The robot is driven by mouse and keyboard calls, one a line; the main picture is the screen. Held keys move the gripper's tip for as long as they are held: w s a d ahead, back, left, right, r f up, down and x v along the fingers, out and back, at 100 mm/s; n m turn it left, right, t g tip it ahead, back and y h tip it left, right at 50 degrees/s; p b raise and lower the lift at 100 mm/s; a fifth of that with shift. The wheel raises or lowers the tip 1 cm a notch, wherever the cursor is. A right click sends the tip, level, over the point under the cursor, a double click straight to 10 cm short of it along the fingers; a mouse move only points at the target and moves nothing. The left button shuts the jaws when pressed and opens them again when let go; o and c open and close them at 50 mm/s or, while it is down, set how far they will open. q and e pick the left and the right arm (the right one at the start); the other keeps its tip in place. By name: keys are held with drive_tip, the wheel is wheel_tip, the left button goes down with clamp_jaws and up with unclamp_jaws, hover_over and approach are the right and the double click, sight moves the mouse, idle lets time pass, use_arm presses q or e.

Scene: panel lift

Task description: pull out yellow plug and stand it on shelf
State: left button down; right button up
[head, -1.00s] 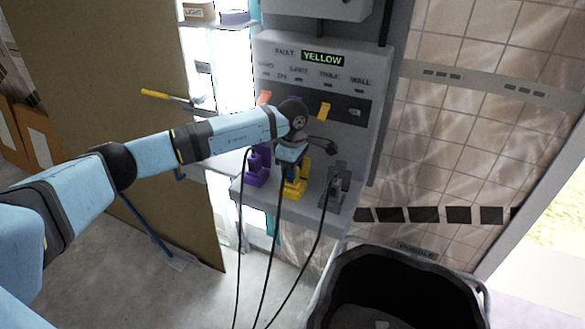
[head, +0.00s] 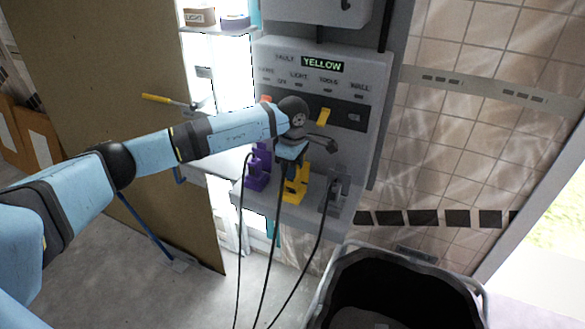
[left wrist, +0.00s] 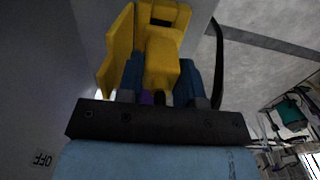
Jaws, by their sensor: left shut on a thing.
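The yellow plug (left wrist: 162,62) is between the blue fingers of my left gripper (left wrist: 160,80) in the left wrist view. The gripper is shut on it. The yellow socket (left wrist: 119,48) surrounds the plug's far end, and the plug appears still seated there. In the head view my left gripper (head: 291,156) is above the yellow socket (head: 296,188) on the grey panel's ledge, hiding most of the plug. A lit white shelf (head: 214,164) is left of the panel, partly behind my arm. My right gripper is out of view.
A purple socket (head: 257,172) is close on the left and a grey one (head: 334,192) on the right. Black cables (head: 318,240) hang in front. The panel display (head: 322,65) reads YELLOW. A black bin (head: 400,275) stands below right. The upper shelf (head: 216,30) holds small boxes.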

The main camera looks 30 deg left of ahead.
use_arm(q)
drive_tip(key=shift+r+p, duration=0.85)
drive_tip(key=shift+r, duration=1)
drive_tip(key=shift+r, duration=0.15)
